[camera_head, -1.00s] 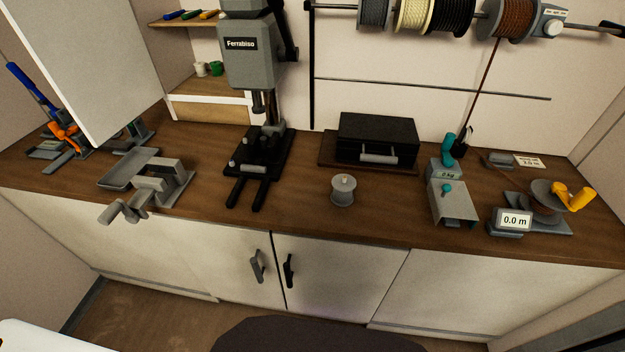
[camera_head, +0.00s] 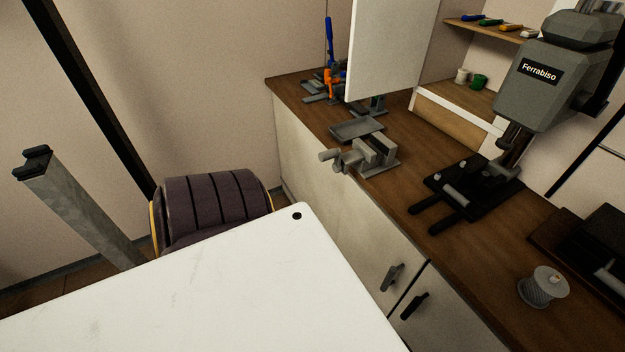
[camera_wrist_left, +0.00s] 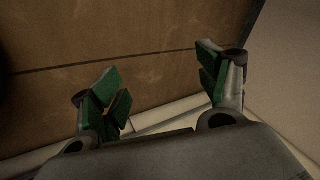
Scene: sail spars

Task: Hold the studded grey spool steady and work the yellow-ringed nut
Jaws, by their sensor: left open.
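A small pale grey spool (camera_head: 543,288) stands upright on the wooden bench at the lower right of the head view. I cannot make out studs on it at this size. I cannot pick out a yellow-ringed nut in either view. My left gripper (camera_wrist_left: 158,80) shows only in the left wrist view. Its two green-padded fingers are wide apart with nothing between them. Behind them are a brown surface with a dark line and a pale edge. My right gripper is not in view.
A white tabletop (camera_head: 230,300) fills the foreground. Behind it is a dark ribbed rounded object (camera_head: 212,205) with a yellow edge. On the bench (camera_head: 450,245) stand a grey vice (camera_head: 372,155), a tray (camera_head: 357,129) and the Ferrabiso press (camera_head: 548,85).

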